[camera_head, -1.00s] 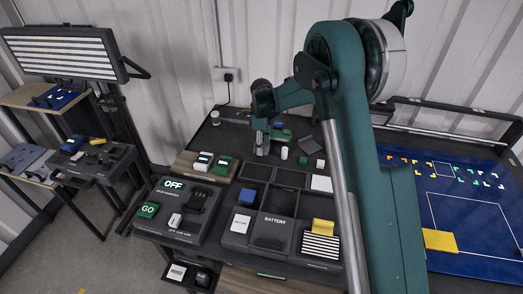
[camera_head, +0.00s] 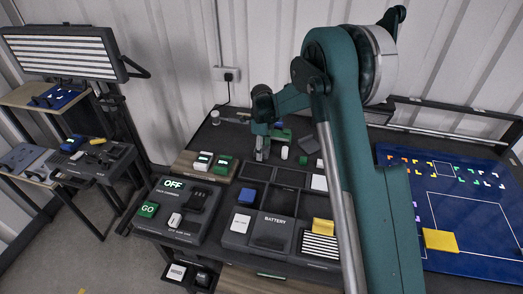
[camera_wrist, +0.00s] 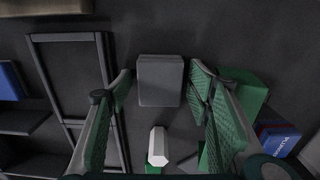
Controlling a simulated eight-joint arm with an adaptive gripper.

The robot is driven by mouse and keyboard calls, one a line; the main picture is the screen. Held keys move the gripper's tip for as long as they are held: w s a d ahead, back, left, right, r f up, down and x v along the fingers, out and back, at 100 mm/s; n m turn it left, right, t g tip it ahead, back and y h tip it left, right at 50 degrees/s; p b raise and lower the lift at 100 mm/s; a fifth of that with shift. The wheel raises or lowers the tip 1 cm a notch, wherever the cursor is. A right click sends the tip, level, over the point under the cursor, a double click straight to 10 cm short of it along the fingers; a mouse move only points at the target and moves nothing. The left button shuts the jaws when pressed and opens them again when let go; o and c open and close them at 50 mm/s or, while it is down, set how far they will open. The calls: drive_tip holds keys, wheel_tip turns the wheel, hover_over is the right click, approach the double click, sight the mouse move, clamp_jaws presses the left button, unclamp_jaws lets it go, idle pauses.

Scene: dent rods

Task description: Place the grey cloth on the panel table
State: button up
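A grey, square, folded-looking piece, apparently the grey cloth (camera_wrist: 160,88), lies on the dark bench top in the wrist view. My gripper (camera_wrist: 161,78) is open, with its green ribbed fingers on either side of the piece. Dark gaps show between the piece and both fingers, and I cannot tell the height. In the head view my gripper (camera_head: 262,150) points down at the back of the bench, and a pale grey thing shows at its fingers. The panel table (camera_head: 408,206) with its blue top is at the right, partly behind my arm.
An empty compartment tray (camera_head: 288,178) is in front of my gripper. A yellow block (camera_head: 440,240) sits on the blue panel, which has much bare room.

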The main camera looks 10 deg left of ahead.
drive_tip(key=shift+r, duration=0.2)
wheel_tip(320, 180, up, 12)
drive_tip(key=shift+p, duration=0.4)
idle(0.4)
idle(0.5)
drive_tip(key=shift+d, duration=0.1)
drive_tip(key=s+d+r+n+t, duration=0.1)
drive_tip(key=s+d+r+n, duration=0.2)
drive_tip(key=s+d+r, duration=0.5)
drive_tip(key=s+d+r+n+t, duration=0.1)
drive_tip(key=s+d+r+n, duration=0.2)
drive_tip(key=d+r, duration=0.5)
drive_tip(key=s+d+r+n+t, duration=0.1)
drive_tip(key=s+d+r+n, duration=0.2)
drive_tip(key=s+d+r, duration=0.55)
drive_tip(key=s+d+f+n+t, duration=0.2)
drive_tip(key=s+d+f+n, duration=0.1)
drive_tip(key=s+d, duration=0.6)
drive_tip(key=s+d+f+n+t, duration=0.2)
drive_tip(key=s+d+n, duration=0.4)
drive_tip(key=s+d, duration=0.4)
drive_tip(key=s+f, duration=0.1)
drive_tip(key=s, duration=0.4)
drive_tip(key=shift+d, duration=0.2)
